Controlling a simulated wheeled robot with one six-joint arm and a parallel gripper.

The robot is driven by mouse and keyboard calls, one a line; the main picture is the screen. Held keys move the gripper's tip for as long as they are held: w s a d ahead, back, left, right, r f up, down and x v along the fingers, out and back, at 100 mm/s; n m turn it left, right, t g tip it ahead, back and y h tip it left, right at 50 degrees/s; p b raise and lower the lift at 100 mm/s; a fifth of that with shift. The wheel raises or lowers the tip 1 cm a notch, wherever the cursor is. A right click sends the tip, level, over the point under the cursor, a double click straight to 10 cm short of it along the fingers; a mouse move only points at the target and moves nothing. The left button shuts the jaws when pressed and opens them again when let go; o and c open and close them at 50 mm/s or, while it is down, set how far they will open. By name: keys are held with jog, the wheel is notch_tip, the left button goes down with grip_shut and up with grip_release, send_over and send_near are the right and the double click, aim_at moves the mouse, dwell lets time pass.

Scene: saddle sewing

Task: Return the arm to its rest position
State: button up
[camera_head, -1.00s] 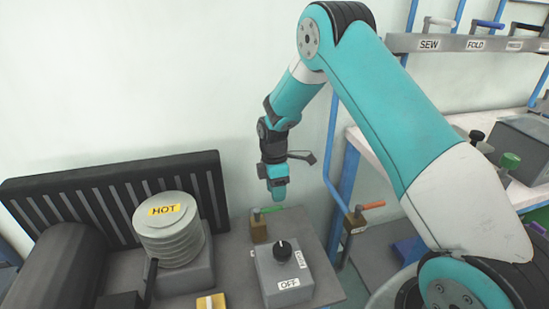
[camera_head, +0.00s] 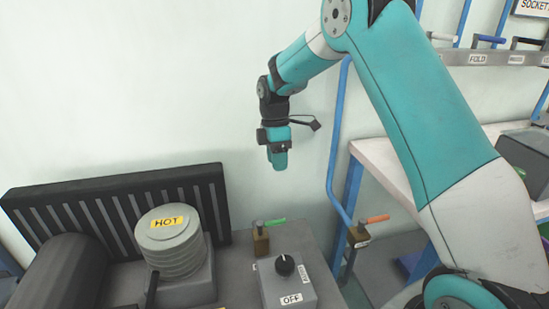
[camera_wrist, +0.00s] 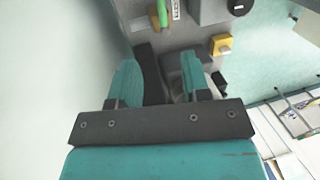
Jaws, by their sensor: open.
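My gripper (camera_head: 278,158) hangs from the teal arm with its fingers pointing down, in the air above the back of the grey bench. In the wrist view my gripper (camera_wrist: 158,80) has its two teal fingers apart with nothing between them. The green-handled valve (camera_head: 262,238) stands on the bench below it, clear of the fingers. The grey box with a black knob (camera_head: 287,285), marked OFF, sits in front of that valve.
A grey ribbed cylinder labelled HOT (camera_head: 172,245) and a dark finned panel (camera_head: 95,212) stand at the left. An orange-handled valve (camera_head: 360,233) is right of the bench. A pale table (camera_head: 390,165) and blue posts stand at the right. Air by the wall is clear.

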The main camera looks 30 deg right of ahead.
jog(key=s+a+r+m+t+y+p, duration=0.1)
jog(key=s+a+r+m+p, duration=0.2)
jog(key=s+a+r, duration=0.75)
jog(key=s+a+r+m+y+p, duration=0.1)
jog(key=s+a+r+m, duration=0.1)
jog(key=s, duration=0.8)
jog(key=s+a+r+m+t+y+p, duration=0.1)
jog(key=s+r, duration=0.4)
jog(key=s, duration=0.6)
jog(key=shift+s+a+r+m+y+p, duration=0.2)
jog(key=shift+a+m+y+p, duration=0.25)
jog(key=shift+a+m, duration=0.75)
jog(key=shift+r, duration=0.1)
